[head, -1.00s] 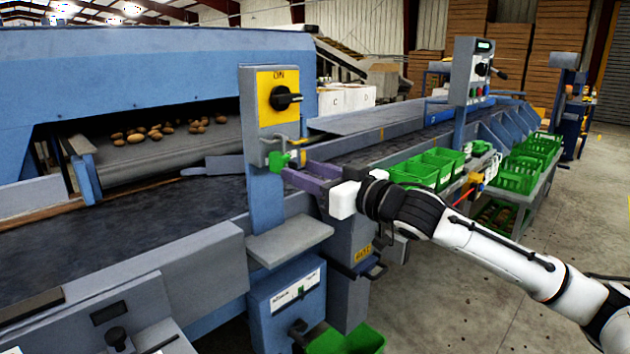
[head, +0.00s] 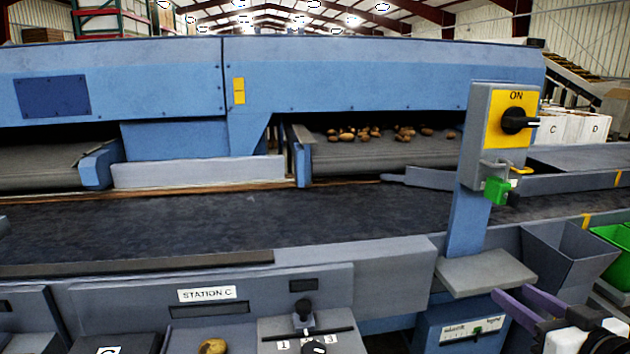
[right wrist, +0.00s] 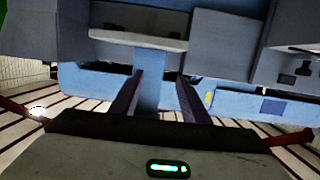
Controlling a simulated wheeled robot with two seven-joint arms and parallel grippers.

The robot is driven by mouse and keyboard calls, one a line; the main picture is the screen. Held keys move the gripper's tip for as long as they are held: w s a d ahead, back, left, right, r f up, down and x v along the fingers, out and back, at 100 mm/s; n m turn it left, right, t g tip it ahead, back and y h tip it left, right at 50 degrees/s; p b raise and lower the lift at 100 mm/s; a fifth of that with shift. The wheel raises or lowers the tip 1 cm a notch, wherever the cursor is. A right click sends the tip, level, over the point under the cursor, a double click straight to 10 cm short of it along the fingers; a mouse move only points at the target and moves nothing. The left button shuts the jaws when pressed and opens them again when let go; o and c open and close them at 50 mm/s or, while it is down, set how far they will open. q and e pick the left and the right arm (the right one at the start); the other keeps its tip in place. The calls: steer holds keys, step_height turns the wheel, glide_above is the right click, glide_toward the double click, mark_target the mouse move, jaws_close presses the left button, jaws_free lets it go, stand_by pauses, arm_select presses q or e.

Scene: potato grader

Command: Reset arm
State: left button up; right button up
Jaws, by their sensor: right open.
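My right gripper (head: 511,291) is at the lower right of the head view, with purple fingers spread and nothing between them. Its fingertips appear close to the right end of the small grey shelf (head: 485,272) on the blue post. I cannot tell whether they touch it. In the right wrist view the two fingers (right wrist: 160,77) stand apart, with the blue post behind the gap. The yellow ON switch (head: 512,120) with its black knob is above, and a green piece (head: 497,190) hangs below it. My left gripper is not in view.
A dark conveyor belt (head: 200,225) runs across the middle. Potatoes (head: 375,133) lie on the roller bed behind. The Station C panel (head: 207,294) is in front, with a potato (head: 213,346) at the bottom edge. A grey hopper (head: 572,250) and green crates (head: 612,250) are at right.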

steer(key=s+a+f+g, duration=0.1)
steer(key=s+a+f, duration=0.25)
steer(key=f, duration=0.45)
steer(key=s+a+f+g, duration=0.2)
steer(key=s+a+f, duration=0.15)
steer(key=f, duration=0.35)
steer(key=s+a+f+g, duration=0.1)
steer(key=s+a+f, duration=0.25)
steer(key=f, duration=0.45)
steer(key=s+a+f+n+g+y, duration=0.1)
steer(key=s+a+f, duration=0.3)
steer(key=s+a, duration=0.2)
steer(key=s+a+f+g+y+p, duration=0.1)
steer(key=s+a+f+g, duration=0.1)
steer(key=s+a+f, duration=0.3)
steer(key=s+a, duration=0.1)
steer(key=a, duration=0.2)
steer(key=shift+s+a+n, duration=0.35)
steer(key=shift+s+n, duration=0.05)
steer(key=shift+r, duration=0.1)
